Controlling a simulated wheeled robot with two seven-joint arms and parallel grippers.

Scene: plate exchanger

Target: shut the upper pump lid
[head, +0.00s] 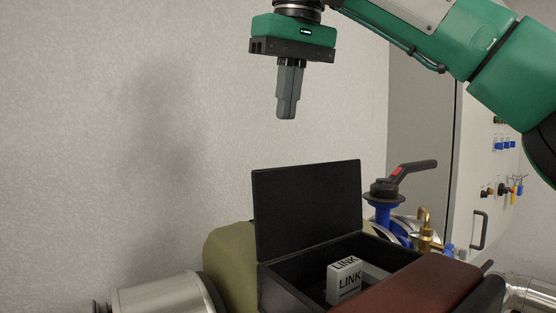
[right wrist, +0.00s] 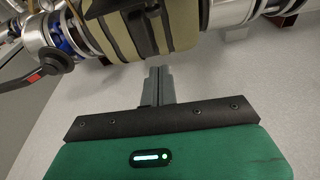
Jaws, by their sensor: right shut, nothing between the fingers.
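The upper pump lid (head: 306,207) is a flat black panel standing upright, open, at the back edge of a black box (head: 290,284). Inside the box is a white block marked LINK (head: 345,280). My right gripper (head: 287,116) is shut and empty, pointing down, well above the lid and apart from it. In the right wrist view, the shut fingers (right wrist: 159,72) point toward the olive pump body (right wrist: 130,32); part of a black piece shows at the top edge there. My left gripper is not in view.
A valve with a black and red handle (head: 400,178) stands right of the lid, beside brass fittings (head: 426,235). A dark red cover (head: 415,290) lies in front of the box. A grey cabinet (head: 470,170) stands at right. The space left of the lid is clear.

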